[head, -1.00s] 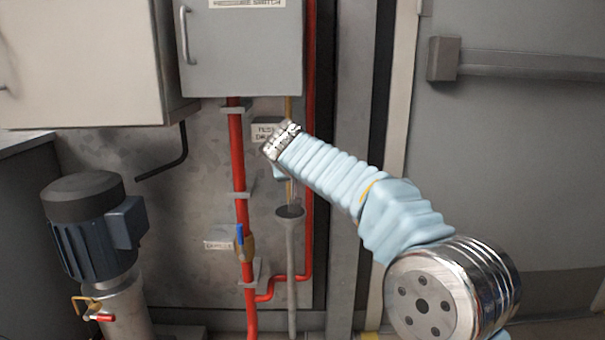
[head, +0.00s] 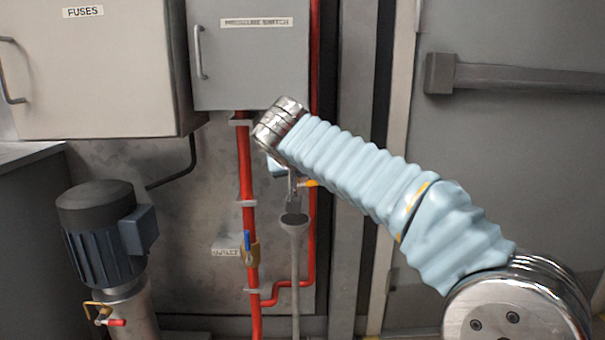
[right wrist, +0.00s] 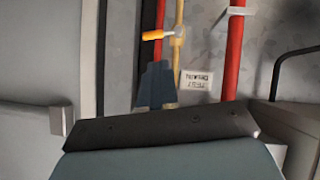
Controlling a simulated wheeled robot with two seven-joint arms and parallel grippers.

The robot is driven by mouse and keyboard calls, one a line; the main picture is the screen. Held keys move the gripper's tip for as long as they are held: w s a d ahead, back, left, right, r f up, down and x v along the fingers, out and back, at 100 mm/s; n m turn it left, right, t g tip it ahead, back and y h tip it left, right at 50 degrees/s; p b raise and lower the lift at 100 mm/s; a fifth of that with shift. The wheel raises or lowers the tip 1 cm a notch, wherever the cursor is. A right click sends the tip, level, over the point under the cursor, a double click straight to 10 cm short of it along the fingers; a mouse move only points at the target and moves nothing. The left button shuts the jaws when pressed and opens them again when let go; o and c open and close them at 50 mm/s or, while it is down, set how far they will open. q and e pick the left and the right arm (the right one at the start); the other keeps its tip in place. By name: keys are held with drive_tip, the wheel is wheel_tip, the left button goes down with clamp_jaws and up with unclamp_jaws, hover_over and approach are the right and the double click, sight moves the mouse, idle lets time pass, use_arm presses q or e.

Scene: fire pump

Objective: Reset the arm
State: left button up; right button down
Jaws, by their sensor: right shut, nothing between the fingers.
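My right arm, in a light blue sleeve, reaches in from the right in the head view. My right gripper (head: 293,203) points down just above a grey funnel-topped drain pipe (head: 294,235), partly hidden by the wrist. In the right wrist view the gripper (right wrist: 156,70) shows dark, shut fingers with nothing between them. A valve with an orange-yellow handle (right wrist: 158,36) sits on a thin brass pipe beyond the fingertips. The handle (head: 308,183) also shows beside the gripper in the head view. I cannot tell whether they touch. My left gripper is not in view.
A pressure switch box (head: 250,60) hangs above the wrist, with a fuses cabinet (head: 95,80) to its left. A red pipe (head: 246,170) with a blue-handled valve (head: 247,242) runs left of the gripper. A pump motor (head: 100,235) stands lower left; a door bar (head: 520,78) is right.

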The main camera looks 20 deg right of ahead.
drive_tip(key=shift+s+a+r, duration=0.15)
drive_tip(key=shift+s, duration=0.1)
